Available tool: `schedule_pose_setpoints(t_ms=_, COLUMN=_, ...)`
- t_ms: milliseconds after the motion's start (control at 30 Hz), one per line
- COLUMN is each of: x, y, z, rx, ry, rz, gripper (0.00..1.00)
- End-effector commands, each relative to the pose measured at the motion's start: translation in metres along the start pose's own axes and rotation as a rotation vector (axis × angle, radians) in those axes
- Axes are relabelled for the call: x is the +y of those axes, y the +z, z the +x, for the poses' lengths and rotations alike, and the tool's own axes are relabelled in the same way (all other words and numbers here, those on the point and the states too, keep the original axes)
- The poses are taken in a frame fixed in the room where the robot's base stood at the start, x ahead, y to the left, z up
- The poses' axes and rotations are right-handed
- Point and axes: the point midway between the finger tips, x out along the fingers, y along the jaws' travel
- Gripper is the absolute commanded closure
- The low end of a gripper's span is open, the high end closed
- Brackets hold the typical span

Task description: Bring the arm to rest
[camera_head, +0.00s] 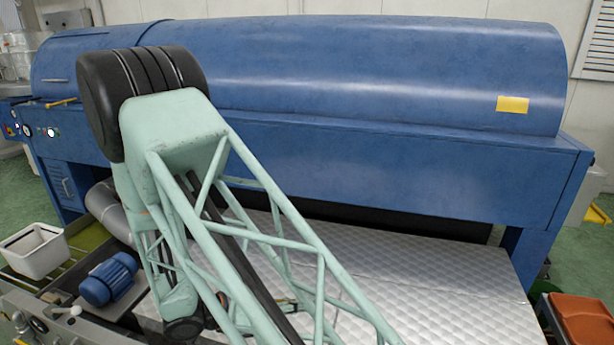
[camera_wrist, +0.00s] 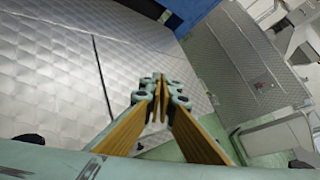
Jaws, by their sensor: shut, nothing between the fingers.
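My gripper (camera_wrist: 157,83) shows in the wrist view with its two wood-coloured fingers together at the tips. It is shut and empty. In the head view my pale green lattice arm reaches up across the middle and bends at a dark joint at upper left.
A large blue machine (camera_head: 360,75) with a rounded cover stands behind my arm. Quilted plating (camera_head: 430,295) lies below it. A blue motor (camera_head: 109,278) and a white bin (camera_head: 35,255) are at left, an orange-brown crate (camera_head: 580,318) at lower right. The wrist view shows a grey panel (camera_wrist: 262,85).

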Motion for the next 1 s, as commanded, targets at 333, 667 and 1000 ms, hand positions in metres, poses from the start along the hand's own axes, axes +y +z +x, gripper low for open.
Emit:
schedule_pose_setpoints(t_ms=333, x=-0.054, y=0.037, z=0.020, rx=0.101, ry=-0.039, rz=0.171, gripper=1.00)
schedule_pose_setpoints(t_ms=667, x=-0.106, y=0.063, z=0.037, rx=0.189, ry=-0.077, rz=0.330, gripper=1.00)
schedule_pose_setpoints(t_ms=1000, x=-0.163, y=0.083, z=0.052, rx=0.275, ry=-0.118, rz=0.499, gripper=1.00)
